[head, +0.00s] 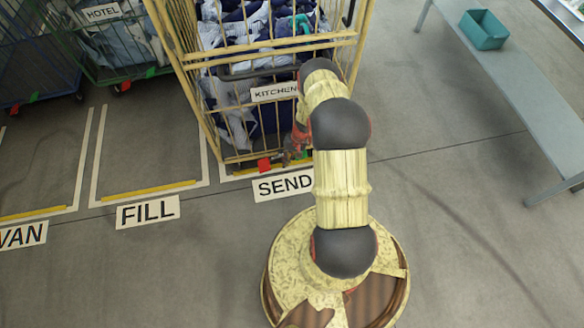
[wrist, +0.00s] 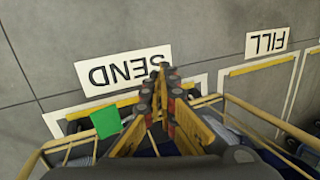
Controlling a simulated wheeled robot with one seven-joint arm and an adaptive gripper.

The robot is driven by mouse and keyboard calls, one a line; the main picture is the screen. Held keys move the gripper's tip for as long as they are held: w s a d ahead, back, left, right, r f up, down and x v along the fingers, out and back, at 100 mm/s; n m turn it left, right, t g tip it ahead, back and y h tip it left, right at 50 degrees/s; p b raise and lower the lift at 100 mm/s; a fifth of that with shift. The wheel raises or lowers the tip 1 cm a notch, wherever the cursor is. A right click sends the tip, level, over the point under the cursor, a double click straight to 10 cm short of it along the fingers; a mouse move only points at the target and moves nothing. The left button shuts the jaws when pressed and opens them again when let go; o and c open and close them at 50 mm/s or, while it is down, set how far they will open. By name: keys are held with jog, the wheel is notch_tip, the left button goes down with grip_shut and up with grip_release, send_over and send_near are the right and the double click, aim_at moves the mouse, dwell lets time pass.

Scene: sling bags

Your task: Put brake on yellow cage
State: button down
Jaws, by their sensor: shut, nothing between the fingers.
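The yellow cage (head: 258,48) stands in the SEND bay, filled with blue and white laundry and bearing a KITCHEN sign (head: 274,92). At its lower front edge is a red pedal (head: 264,165), with a green one to its right, mostly hidden by my arm in the head view. The green pedal (wrist: 105,121) shows plainly in the wrist view, left of my fingers. My gripper (wrist: 161,70) is shut and empty, pointing down at the cage's front bottom edge. The red pedal cannot be made out in the wrist view. I cannot tell whether my fingertips touch anything.
A green cage (head: 110,60) with a HOTEL sign and a blue cage (head: 35,70) stand at the left. The FILL bay (head: 150,150) is empty. A grey bench (head: 510,75) with a teal bin (head: 484,30) stands at the right. Floor between cage and bench is clear.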

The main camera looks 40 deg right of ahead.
jog(key=shift+s+a+r, duration=0.25)
jog(key=shift+s+r, duration=0.25)
dwell(0.4)
